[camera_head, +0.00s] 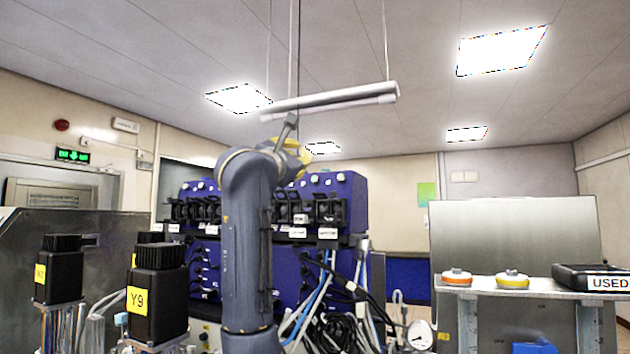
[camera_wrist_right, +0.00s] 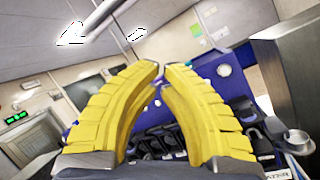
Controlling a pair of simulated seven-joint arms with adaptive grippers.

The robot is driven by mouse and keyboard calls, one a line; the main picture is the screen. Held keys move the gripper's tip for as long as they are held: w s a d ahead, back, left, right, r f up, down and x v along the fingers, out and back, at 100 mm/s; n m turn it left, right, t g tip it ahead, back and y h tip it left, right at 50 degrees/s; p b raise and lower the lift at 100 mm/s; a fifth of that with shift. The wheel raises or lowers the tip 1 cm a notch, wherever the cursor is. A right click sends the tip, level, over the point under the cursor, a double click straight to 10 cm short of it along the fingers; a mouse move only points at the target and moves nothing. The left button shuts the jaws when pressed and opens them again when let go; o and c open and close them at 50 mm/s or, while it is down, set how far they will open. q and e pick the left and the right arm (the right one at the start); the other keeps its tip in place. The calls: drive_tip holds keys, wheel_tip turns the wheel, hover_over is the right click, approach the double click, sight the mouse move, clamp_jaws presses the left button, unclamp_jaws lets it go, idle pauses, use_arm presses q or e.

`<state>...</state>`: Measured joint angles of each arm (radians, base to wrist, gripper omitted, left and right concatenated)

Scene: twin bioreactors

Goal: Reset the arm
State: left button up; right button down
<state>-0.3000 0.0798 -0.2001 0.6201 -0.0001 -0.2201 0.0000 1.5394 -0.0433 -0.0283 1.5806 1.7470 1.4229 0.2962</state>
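My right gripper (camera_head: 290,147) shows in the head view as yellow fingers at the top of my raised arm, partly hidden by the arm's bend. In the right wrist view the same gripper (camera_wrist_right: 161,72) shows two curved yellow ribbed fingers. Their tips come almost together, with nothing held between them. My left gripper is in neither view.
Behind the arm stand blue bioreactor units (camera_head: 337,195) with hoses and cables. Black-capped units, one with a yellow Y9 label (camera_head: 137,300), stand at left. At right, a metal shelf (camera_head: 545,288) carries two round items and a dark USED tray (camera_head: 590,272). Room shows above.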

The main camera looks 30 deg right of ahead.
drive_tip(key=shift+w, duration=0.1)
drive_tip(key=w+d+f, duration=0.2)
drive_tip(key=w+d, duration=0.2)
drive_tip(key=d, duration=0.2)
drive_tip(key=shift+d, duration=0.2)
idle(0.4)
idle(2.0)
drive_tip(key=s+a+r, duration=0.1)
drive_tip(key=s+a, duration=0.2)
drive_tip(key=a, duration=0.2)
drive_tip(key=shift+s+a+r, duration=0.15)
drive_tip(key=shift+a+r, duration=0.05)
drive_tip(key=shift+r, duration=0.1)
idle(0.3)
drive_tip(key=w+d+f, duration=0.2)
drive_tip(key=w+d, duration=0.1)
drive_tip(key=d, duration=0.3)
drive_tip(key=shift+w, duration=0.4)
idle(1.6)
idle(1.0)
